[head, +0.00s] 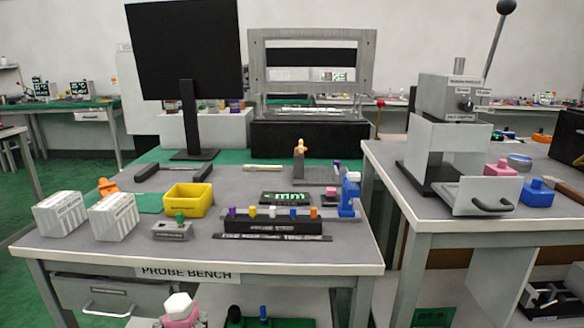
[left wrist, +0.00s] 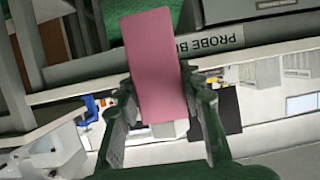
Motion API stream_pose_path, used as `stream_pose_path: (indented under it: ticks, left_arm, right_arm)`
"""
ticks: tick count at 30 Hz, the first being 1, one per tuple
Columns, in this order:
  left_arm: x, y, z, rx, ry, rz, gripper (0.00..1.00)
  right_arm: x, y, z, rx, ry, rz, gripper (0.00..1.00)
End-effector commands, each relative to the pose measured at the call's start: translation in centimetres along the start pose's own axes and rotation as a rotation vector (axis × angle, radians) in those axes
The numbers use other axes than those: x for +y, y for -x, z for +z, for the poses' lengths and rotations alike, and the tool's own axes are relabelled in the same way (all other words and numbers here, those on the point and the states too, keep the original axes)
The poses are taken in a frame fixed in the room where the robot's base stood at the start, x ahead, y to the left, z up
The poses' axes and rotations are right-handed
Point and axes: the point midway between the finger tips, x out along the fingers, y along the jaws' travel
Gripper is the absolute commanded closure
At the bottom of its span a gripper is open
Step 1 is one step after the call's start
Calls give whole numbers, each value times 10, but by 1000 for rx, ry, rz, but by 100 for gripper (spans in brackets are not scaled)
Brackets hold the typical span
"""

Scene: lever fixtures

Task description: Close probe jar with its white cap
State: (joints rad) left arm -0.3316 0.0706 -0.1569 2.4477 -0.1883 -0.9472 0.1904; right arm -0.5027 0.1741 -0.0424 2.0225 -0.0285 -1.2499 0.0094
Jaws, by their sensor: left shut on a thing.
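In the left wrist view my left gripper (left wrist: 158,88) is shut on a pink block-like piece (left wrist: 155,60). The piece stands up between the two fingers, in front of the bench edge with the "PROBE B…" sign. In the head view a white faceted piece (head: 180,305) shows above a pink part (head: 180,321) at the bottom edge, low in front of the bench. I cannot tell whether these are the white cap and the jar, as the frame cuts them off. My right gripper is not in view.
The probe bench (head: 80,252) carries a yellow bin (head: 188,199), a dark strip with coloured pegs (head: 272,226), two white boxes and a monitor (head: 186,50). A drawer handle (head: 107,311) sticks out at the front left. A second table (head: 440,222) stands at the right.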

Motion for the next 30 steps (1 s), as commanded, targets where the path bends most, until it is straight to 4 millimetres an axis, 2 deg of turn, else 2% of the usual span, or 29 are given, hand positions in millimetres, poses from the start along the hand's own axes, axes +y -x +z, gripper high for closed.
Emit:
stream_pose_path:
  ticks: [9, 13, 17, 25, 30]
  left_arm:
    - [1, 0, -1, 2, -2, 5, 100]
    - [11, 2, -1, 3, -26, 54, 100]
    - [35, 6, -2, 4, -77, 169, 100]
    - [100, 16, -4, 5, -208, 478, 100]
    - [126, 21, -3, 3, -255, 604, 100]
  right_arm:
    - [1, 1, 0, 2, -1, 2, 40]
    - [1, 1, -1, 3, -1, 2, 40]
    - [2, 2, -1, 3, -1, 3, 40]
    - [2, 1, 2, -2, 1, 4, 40]
    - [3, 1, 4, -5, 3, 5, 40]
